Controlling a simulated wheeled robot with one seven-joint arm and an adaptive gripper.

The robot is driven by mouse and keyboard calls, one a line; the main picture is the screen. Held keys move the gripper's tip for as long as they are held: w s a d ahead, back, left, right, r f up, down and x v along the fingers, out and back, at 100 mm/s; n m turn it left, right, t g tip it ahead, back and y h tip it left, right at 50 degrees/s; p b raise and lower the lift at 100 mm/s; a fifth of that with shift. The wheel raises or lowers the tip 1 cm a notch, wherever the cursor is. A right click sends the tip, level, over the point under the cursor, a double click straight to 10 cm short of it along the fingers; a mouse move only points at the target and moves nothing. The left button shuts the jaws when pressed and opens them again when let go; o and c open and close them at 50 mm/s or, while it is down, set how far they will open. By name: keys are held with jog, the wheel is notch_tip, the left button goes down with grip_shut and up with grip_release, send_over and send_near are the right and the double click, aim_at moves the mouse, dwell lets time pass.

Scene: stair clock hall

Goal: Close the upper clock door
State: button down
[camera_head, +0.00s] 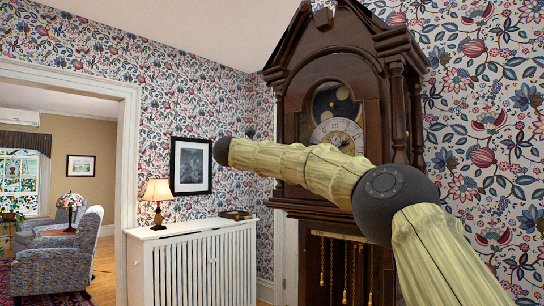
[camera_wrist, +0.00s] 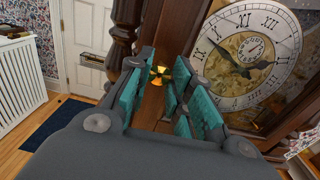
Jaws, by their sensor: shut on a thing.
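The tall dark wooden clock (camera_head: 398,110) stands at the right in the head view, its upper part behind my arm. Its round dial (camera_wrist: 250,45) fills the upper right of the wrist view and shows partly above my arm in the head view (camera_head: 345,132). The wooden frame of the upper clock door (camera_wrist: 153,108) runs between my fingers beside the dial. My gripper (camera_wrist: 163,80) has its teal pads closed about a small brass knob (camera_wrist: 160,75) at the door frame. I cannot tell how far the door stands from the case. The head view hides my fingers.
A white slatted cabinet (camera_head: 195,265) with a lamp (camera_head: 157,198) stands left of the clock. Pendulum weights (camera_head: 345,275) hang in the lower case. A white house door (camera_wrist: 88,35) and a blue mat (camera_wrist: 60,125) lie beyond in the wrist view.

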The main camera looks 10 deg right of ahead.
jog(key=c, duration=1.3)
grip_release()
jog(key=shift+d, duration=0.1)
jog(key=shift+o, duration=0.2)
jog(key=v, duration=1.2)
